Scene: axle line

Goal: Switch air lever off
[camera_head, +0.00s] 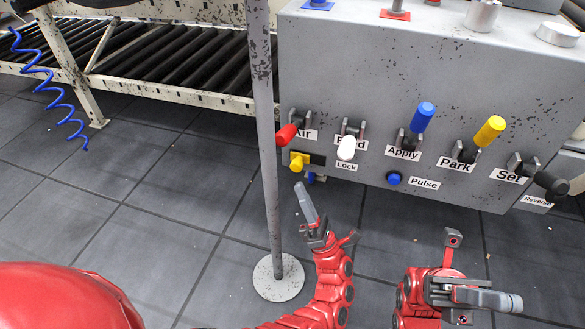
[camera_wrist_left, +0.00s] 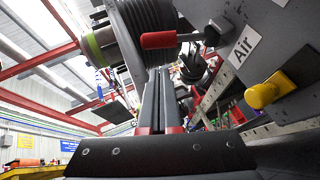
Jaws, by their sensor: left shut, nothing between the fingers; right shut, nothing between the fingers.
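The air lever has a red handle (camera_head: 286,134) at the left edge of the grey control panel (camera_head: 340,75), beside the label "Air". The handle tilts downward and out from its bracket. In the left wrist view the red handle (camera_wrist_left: 160,40) lies across the top, with the "Air" label to its right. My left gripper (camera_head: 301,190) is shut and empty, below the lever and the yellow Lock knob (camera_head: 298,161), apart from both. Its fingers (camera_wrist_left: 161,78) show shut in the left wrist view, pointing up toward the handle. My right gripper (camera_head: 515,302) is shut and empty at lower right.
A speckled grey post (camera_head: 265,130) stands just left of the lever. Right of the lever are a white lever (camera_head: 347,148), a blue Apply lever (camera_head: 422,117), a yellow Park lever (camera_head: 489,131) and a black lever (camera_head: 548,183).

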